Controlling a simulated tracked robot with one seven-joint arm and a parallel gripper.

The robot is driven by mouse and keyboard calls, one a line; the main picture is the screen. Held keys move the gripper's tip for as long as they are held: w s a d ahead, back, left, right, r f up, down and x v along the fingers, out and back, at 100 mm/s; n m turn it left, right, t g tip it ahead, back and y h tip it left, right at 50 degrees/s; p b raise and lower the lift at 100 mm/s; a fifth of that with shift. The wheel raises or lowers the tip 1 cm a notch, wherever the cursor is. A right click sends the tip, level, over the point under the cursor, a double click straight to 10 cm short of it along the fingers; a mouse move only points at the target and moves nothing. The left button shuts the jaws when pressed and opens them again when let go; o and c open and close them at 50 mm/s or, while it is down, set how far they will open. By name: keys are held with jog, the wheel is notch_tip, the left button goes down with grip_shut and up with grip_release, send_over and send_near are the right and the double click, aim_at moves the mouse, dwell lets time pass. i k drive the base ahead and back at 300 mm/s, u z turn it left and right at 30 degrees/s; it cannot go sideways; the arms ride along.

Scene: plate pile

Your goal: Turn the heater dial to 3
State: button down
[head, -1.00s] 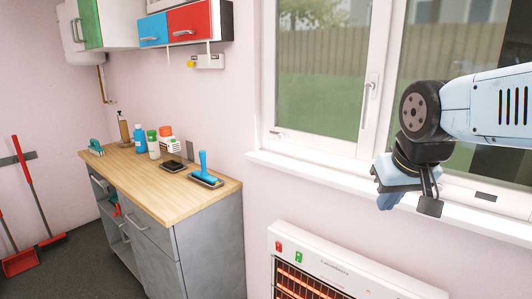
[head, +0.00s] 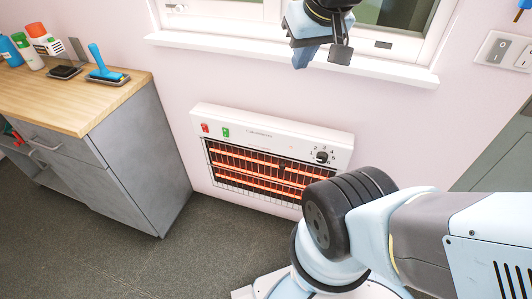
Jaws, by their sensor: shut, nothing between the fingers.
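The heater (head: 272,118) is a white wall unit with glowing orange bars behind a wire grille, low under the window. Its dial (head: 321,157) is a small dark knob at the right end of the top panel, with numbers around it. Which number it points to is too small to tell. My gripper (head: 322,58) is at the top of the head view, in front of the window sill, above the heater and apart from the dial. It is shut and empty.
A red switch (head: 205,128) and a green switch (head: 226,132) sit on the heater's left end. A grey cabinet with a wooden top (head: 110,95) stands to the left, holding bottles and a blue-handled brush (head: 97,60). A white sill (head: 240,50) runs above the heater. Wall sockets (head: 500,50) are at right.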

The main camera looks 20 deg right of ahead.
aim_at(321, 157)
jog(key=u, duration=0.3)
jog(key=k, duration=2.05)
jog(key=z, duration=0.45)
jog(key=i, duration=1)
jog(key=u, duration=0.05)
